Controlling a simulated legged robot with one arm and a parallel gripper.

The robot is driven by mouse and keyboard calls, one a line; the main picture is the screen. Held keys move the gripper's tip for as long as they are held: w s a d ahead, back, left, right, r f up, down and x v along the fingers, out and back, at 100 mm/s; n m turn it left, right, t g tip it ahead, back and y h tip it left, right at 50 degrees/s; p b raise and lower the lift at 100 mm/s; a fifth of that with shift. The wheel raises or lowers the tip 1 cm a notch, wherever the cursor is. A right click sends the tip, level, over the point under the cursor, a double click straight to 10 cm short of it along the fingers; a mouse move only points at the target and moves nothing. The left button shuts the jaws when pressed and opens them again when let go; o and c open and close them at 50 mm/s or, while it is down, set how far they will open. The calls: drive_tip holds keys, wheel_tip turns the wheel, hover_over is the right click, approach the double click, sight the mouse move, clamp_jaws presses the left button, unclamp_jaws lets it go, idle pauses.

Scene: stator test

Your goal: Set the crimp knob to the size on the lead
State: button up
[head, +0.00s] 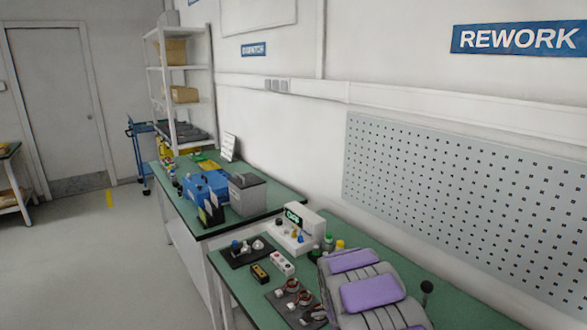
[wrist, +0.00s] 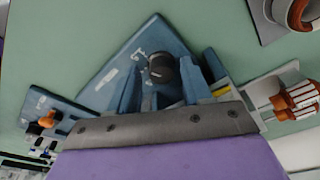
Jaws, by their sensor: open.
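A dark round knob (wrist: 160,68) with a pale pointer line sits on a blue plate (wrist: 150,32) in the wrist view. White markings lie around it on the plate, too small and blurred to read. My gripper (wrist: 168,82) is open, with its blue-grey fingers on either side of the knob. I cannot tell whether they touch it. Orange-ended leads (wrist: 295,100) with pale bands show at the right edge of the wrist view. No size can be read on them. My arm's purple pads fill the bottom of the wrist view and hide what lies below.
Copper-wound stator parts (head: 292,287) lie on a dark mat on the near green bench. A white tester (head: 298,228) with a green display stands behind. A blue box (head: 205,188) is on the far bench. A pegboard (head: 460,195) covers the right wall.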

wheel_tip(320, 180, up, 6)
drive_tip(key=shift+f+p, duration=0.15)
drive_tip(key=shift+p, duration=0.7)
drive_tip(key=shift+r, duration=0.35)
drive_tip(key=s+d+r+n, duration=0.1)
drive_tip(key=s+r+n, duration=0.3)
drive_tip(key=s+r, duration=0.4)
drive_tip(key=s+d+r+n, duration=0.25)
drive_tip(key=s+r, duration=0.25)
drive_tip(key=s, duration=0.6)
drive_tip(key=s+a+r+n+g+y, duration=0.1)
drive_tip(key=s+n, duration=0.4)
drive_tip(key=s, duration=0.6)
drive_tip(key=s+a+r+n, duration=0.1)
drive_tip(key=s+n, duration=0.4)
drive_tip(key=s, duration=0.6)
drive_tip(key=shift+s+a+r+n+g+y, duration=0.2)
drive_tip(key=shift+s+a+n+g+y, duration=0.2)
drive_tip(key=shift+a, duration=0.3)
